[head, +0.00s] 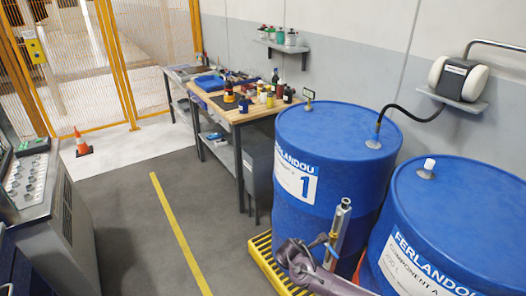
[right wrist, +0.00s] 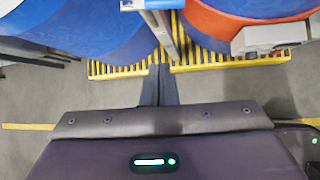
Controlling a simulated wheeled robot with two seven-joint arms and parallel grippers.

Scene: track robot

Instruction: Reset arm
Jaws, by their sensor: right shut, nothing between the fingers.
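My right arm reaches in at the bottom of the head view, in front of the blue drums. My right gripper shows in the right wrist view (right wrist: 160,75) with its two dark fingers together and nothing between them. Its fingertips point toward the yellow slatted pallet (right wrist: 118,71) under the drums. In the head view a silver upright tube (head: 339,232) stands right beside the gripper. I cannot tell from the picture whether they touch. My left gripper is in neither view.
A blue drum marked 1 (head: 335,135) and a second blue drum (head: 470,215) stand close on the right. A workbench (head: 262,110) with tools and bottles is behind. A control console (head: 35,195) stands at left. The grey floor between is clear.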

